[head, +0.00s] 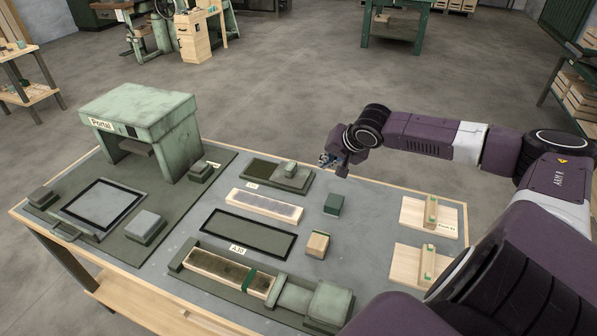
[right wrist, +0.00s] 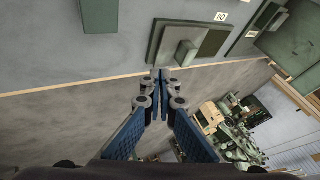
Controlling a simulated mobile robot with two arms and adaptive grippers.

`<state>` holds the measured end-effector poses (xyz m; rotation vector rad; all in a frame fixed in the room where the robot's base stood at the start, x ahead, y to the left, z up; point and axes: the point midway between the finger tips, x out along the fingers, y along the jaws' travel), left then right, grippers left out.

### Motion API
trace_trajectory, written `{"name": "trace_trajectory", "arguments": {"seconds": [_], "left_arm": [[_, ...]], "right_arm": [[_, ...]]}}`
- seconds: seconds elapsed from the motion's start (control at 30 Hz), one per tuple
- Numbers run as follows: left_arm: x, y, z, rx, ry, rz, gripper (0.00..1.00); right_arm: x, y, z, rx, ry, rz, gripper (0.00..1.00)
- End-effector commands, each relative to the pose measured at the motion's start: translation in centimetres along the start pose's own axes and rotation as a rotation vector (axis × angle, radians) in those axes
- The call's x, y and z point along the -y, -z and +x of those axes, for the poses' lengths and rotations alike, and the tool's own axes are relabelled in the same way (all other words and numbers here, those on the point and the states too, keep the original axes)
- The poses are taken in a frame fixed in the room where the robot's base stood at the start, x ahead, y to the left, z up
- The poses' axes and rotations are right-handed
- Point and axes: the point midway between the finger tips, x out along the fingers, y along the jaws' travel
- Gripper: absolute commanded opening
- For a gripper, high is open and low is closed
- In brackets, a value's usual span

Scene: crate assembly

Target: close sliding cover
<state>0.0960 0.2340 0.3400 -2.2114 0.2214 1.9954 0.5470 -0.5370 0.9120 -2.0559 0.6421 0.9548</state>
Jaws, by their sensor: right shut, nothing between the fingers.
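A long wooden crate (head: 194,267) lies in a green fixture (head: 325,303) at the front of the table, with a dark inside and a green band across its right part. I cannot tell which piece is the sliding cover. A long pale wooden piece with a grey face (head: 265,205) lies flat behind it, near the table's middle. My right gripper (head: 328,160) is shut and empty, above the back edge of the table and apart from these things. Its closed fingertips also show in the right wrist view (right wrist: 160,76). My left gripper is not in view.
A green portal (head: 140,112) stands at the back left. A small fixture with a block (head: 278,174) is near my right gripper. A green block (head: 333,204) and a wooden block (head: 317,245) stand mid-table. Two wooden boards (head: 410,218) lie at the right.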

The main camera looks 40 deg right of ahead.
Motion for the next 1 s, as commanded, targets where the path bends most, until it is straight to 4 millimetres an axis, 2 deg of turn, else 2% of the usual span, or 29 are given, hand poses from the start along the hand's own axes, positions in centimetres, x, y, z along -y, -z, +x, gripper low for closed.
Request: {"name": "trace_trajectory", "arguments": {"seconds": [0.1, 0.2, 0.37, 0.6, 0.8, 1.0], "left_arm": [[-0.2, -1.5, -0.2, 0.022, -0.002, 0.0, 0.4], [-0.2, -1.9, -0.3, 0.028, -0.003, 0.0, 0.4], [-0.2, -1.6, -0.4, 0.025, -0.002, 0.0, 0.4], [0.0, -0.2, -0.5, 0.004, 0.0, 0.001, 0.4], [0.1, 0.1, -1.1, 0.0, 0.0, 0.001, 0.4], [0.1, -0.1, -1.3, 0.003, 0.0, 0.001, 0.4]], "right_arm": [[0.1, -0.1, 1.1, 0.002, 0.003, 0.004, 0.0], [0.3, -0.2, 2.4, 0.005, 0.004, 0.002, 0.0], [0.2, -0.2, 5.2, 0.005, 0.002, 0.002, 0.0], [0.2, -0.2, 9.7, 0.004, 0.0, 0.0, 0.0], [2.6, -0.2, 10.8, 0.003, 0.001, -0.004, 0.0], [3.5, -0.3, 11.4, 0.003, -0.002, -0.006, 0.0]]}}
